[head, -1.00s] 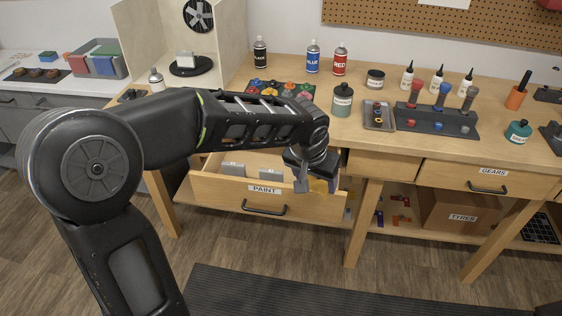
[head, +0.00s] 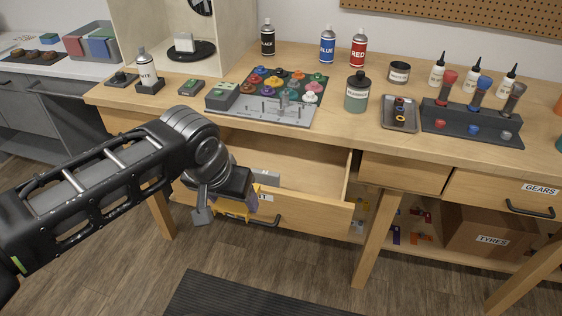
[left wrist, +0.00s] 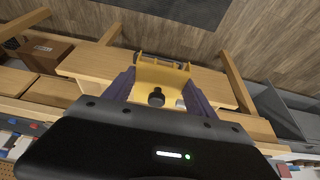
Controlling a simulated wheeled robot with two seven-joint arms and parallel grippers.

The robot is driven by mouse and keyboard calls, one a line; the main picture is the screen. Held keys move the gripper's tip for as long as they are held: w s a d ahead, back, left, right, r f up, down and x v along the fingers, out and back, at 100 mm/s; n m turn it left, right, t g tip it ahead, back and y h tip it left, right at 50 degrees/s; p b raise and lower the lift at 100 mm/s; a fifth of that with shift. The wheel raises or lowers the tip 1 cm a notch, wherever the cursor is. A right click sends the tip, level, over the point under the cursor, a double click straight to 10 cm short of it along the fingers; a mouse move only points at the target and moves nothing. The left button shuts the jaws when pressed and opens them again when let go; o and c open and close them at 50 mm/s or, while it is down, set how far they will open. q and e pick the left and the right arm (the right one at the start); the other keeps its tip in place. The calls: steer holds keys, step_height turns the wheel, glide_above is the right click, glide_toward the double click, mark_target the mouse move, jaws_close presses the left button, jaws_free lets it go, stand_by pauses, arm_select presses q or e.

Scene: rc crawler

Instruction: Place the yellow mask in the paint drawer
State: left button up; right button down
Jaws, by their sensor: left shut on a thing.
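The yellow mask (head: 236,215) is held low in my left gripper (head: 228,212), in front of the left part of the open paint drawer (head: 325,218). In the left wrist view the yellow mask (left wrist: 160,72) sits between the two fingers of my left gripper (left wrist: 158,88), with the wooden drawer (left wrist: 85,65) behind it. The gripper hides part of the mask, the PAINT label and the drawer's left side. The drawer's right inside is visible and looks bare; a grey block (head: 267,175) shows farther left. My right gripper is not in view.
The workbench (head: 330,135) overhangs the drawer. On it stand spray cans, a palette of coloured pieces (head: 285,90), a grey-green jar (head: 357,92) and a dark tool rack (head: 470,128). A TYRES box (head: 485,235) is on the shelf below.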

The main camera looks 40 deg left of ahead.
arm_select(q)
steer(key=w+t, duration=0.1)
steer(key=w, duration=0.1)
steer(key=w+a+f+t+b, duration=0.1)
steer(key=w+f+t+y, duration=0.1)
steer(key=w, duration=0.1)
steer(key=shift+w+a+b, duration=0.3)
steer(key=shift+a+b, duration=0.1)
steer(key=w+a+p, duration=0.1)
steer(key=w+a, duration=0.2)
steer(key=w, duration=0.4)
steer(key=w+a+p, duration=0.1)
steer(key=w+a, duration=0.1)
steer(key=w, duration=0.5)
steer(key=w+f, duration=0.1)
steer(key=f, duration=0.2)
steer(key=w+f, duration=0.1)
steer(key=f, duration=0.2)
steer(key=w+a+f, duration=0.1)
steer(key=f, duration=0.2)
steer(key=shift+a+f+b, duration=0.1)
steer(key=shift+b, duration=0.3)
steer(key=shift+f, duration=0.2)
